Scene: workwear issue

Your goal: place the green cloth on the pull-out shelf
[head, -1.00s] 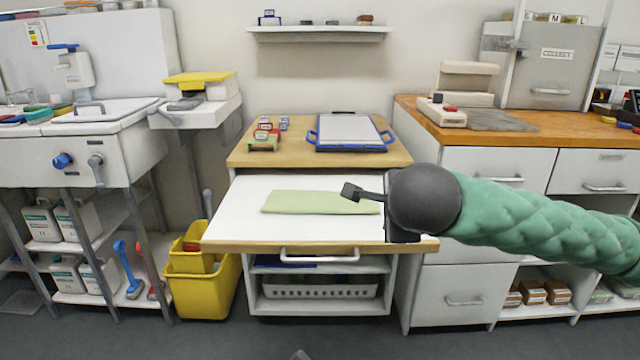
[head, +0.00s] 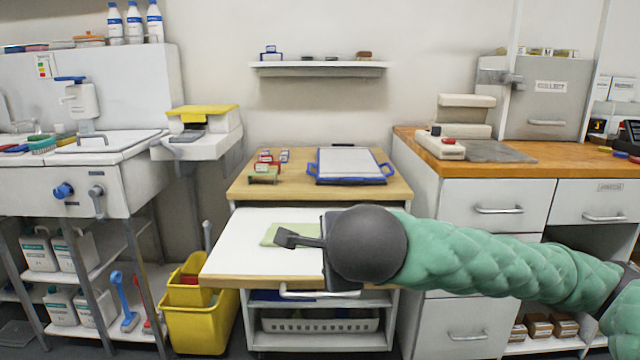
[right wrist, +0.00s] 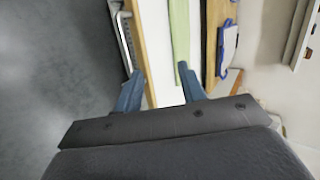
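The green cloth (head: 288,229) lies flat as a folded strip on the white top of the pull-out shelf (head: 232,245). The shelf is drawn out below the wooden worktop. My right gripper (head: 288,239) is over the shelf in the head view and hides the right part of the cloth. In the right wrist view its two fingers (right wrist: 159,88) are spread apart with nothing held between them. The cloth (right wrist: 180,35) runs ahead of the fingers there, on the white shelf top (right wrist: 155,45). My left gripper is in neither view.
A blue-rimmed clipboard-like tray (head: 350,163) and several small stamps (head: 267,165) sit on the worktop behind. A yellow bin (head: 200,320) stands left of the shelf. The shelf's handle (head: 305,293) juts out in front. The shelf's left part is bare.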

